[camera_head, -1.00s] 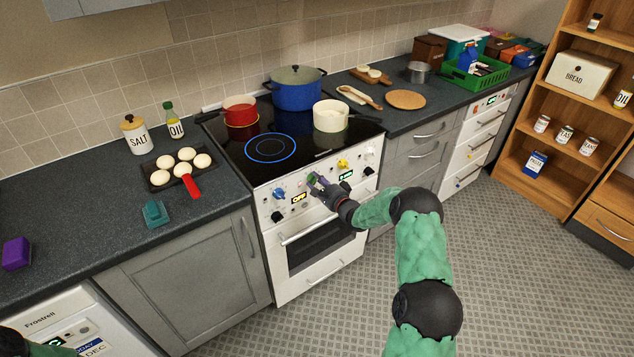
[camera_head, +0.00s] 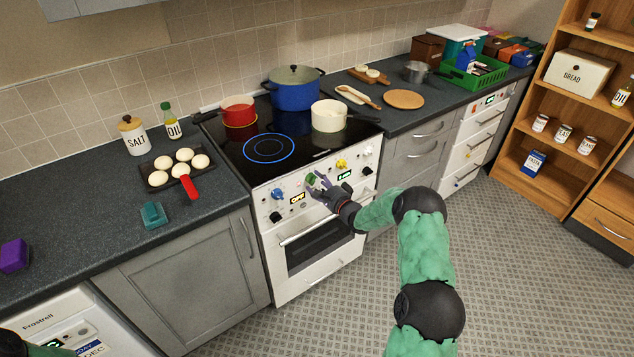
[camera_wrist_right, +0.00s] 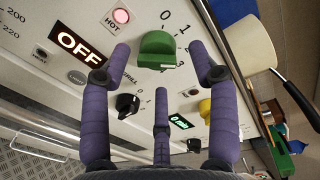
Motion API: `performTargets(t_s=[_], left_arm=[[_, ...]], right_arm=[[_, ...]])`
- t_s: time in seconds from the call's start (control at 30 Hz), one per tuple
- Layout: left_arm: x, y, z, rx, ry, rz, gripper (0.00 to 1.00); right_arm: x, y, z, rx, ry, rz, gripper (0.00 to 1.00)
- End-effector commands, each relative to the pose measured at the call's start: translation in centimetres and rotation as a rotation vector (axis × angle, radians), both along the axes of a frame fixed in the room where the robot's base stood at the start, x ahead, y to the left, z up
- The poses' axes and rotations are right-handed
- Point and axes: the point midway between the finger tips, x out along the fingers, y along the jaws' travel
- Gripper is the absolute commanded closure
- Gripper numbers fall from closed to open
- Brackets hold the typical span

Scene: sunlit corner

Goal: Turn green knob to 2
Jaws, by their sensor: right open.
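The green knob (camera_wrist_right: 158,48) is on the white stove's front panel, with a printed scale around it that shows 0, 1 and 2. In the head view the green knob (camera_head: 311,178) shows small beside my right gripper's fingertips. My right gripper (camera_head: 318,183) is open. In the right wrist view its purple fingers (camera_wrist_right: 162,62) stand on both sides of the knob, apart from it, with a third finger below. Which number the knob points to I cannot tell. Only a green bit of my left arm shows at the lower left; its gripper is out of view.
A blue knob (camera_head: 277,195), a yellow knob (camera_head: 341,165) and black knobs (camera_head: 276,217) share the panel. The oven handle (camera_head: 308,231) juts out below. A blue pot (camera_head: 295,92), a red pan (camera_head: 238,110) and a cream pan (camera_head: 329,117) stand on the hob.

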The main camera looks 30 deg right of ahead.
Motion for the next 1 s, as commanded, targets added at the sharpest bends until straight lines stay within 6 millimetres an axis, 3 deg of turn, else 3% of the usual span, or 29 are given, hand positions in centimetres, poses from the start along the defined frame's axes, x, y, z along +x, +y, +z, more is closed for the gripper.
performTargets(t_s=[0.3,0.5,0.7,1.0], left_arm=[[0.0,0.0,0.0,0.000,0.000,0.000,0.60],[0.0,0.0,0.0,0.000,0.000,0.000,0.60],[0.0,0.0,0.0,0.000,0.000,0.000,0.60],[0.0,0.0,0.0,0.000,0.000,0.000,0.60]], right_arm=[[-6.2,-0.6,0.6,-0.001,-0.001,-0.004,0.40],[-9.2,-0.8,0.9,-0.002,-0.004,-0.004,0.40],[-10.5,-0.9,1.0,-0.001,-0.004,-0.004,0.40],[-10.6,-0.9,1.0,-0.002,-0.005,-0.003,0.40]])
